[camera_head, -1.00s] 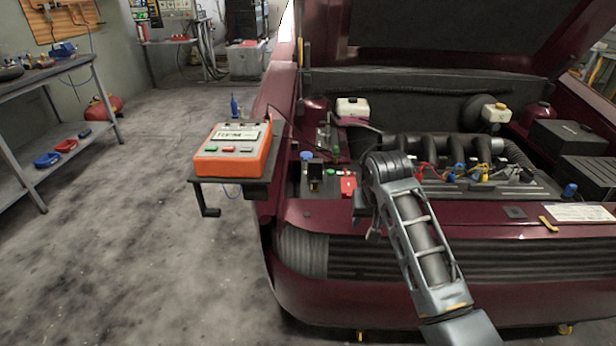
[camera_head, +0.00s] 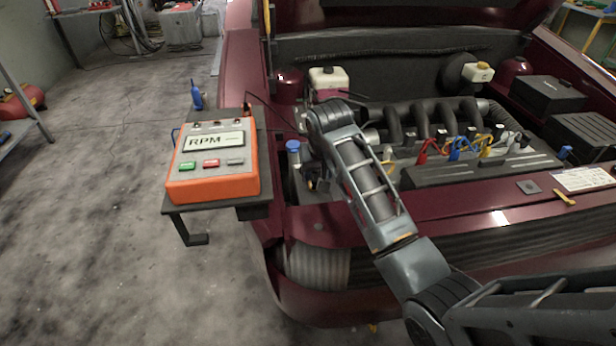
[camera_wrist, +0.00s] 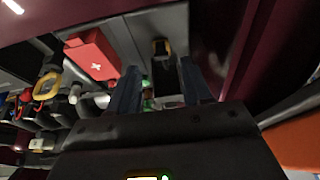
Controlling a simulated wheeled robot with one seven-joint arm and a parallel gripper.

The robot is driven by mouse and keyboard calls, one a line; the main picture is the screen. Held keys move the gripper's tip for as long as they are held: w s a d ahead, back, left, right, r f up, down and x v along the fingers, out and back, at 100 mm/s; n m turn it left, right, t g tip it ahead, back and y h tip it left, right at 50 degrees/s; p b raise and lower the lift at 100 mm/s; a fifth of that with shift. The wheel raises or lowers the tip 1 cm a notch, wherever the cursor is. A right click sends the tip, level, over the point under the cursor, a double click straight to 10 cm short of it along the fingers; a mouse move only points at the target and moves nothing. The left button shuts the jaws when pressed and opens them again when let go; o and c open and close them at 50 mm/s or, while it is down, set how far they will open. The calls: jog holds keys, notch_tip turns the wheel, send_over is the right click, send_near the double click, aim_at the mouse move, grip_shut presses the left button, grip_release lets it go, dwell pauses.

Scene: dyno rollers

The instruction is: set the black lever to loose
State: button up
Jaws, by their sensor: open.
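In the wrist view, a black upright piece with a yellowish-brown end, which looks like the black lever (camera_wrist: 161,48), stands between the two fingertips, slightly beyond them. My gripper (camera_wrist: 158,82) is open, one bluish-grey finger on each side of this piece. I cannot tell whether either finger touches it. Nothing is held. In the head view my arm covers most of the lever's area at the car's front left corner, and the lever's setting cannot be read.
A red cover with a white cross (camera_wrist: 95,52) is left of the fingers. In the head view, an orange RPM box (camera_head: 213,185) sits on a dark shelf just left of my arm. A blue cap (camera_head: 293,146) and the engine hoses (camera_head: 440,113) are close by.

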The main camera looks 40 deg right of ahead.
aim_at(315, 181)
jog(key=x, duration=0.7)
jog(key=shift+w, duration=0.15)
grip_shut()
jog(key=shift+w+d+r+g+y+p, duration=0.15)
jog(key=shift+r+g+y+p, duration=0.2)
jog(key=shift+p, duration=0.4)
jog(key=shift+w+d+f+g+y+p, duration=0.15)
jog(key=shift+g+y, duration=0.2)
jog(key=shift+g, duration=0.25)
jog(key=shift+w+f+g+y+p, duration=0.15)
jog(key=shift+g+y, duration=0.15)
jog(key=shift+g, duration=0.25)
jog(key=shift+r, duration=0.1)
grip_release()
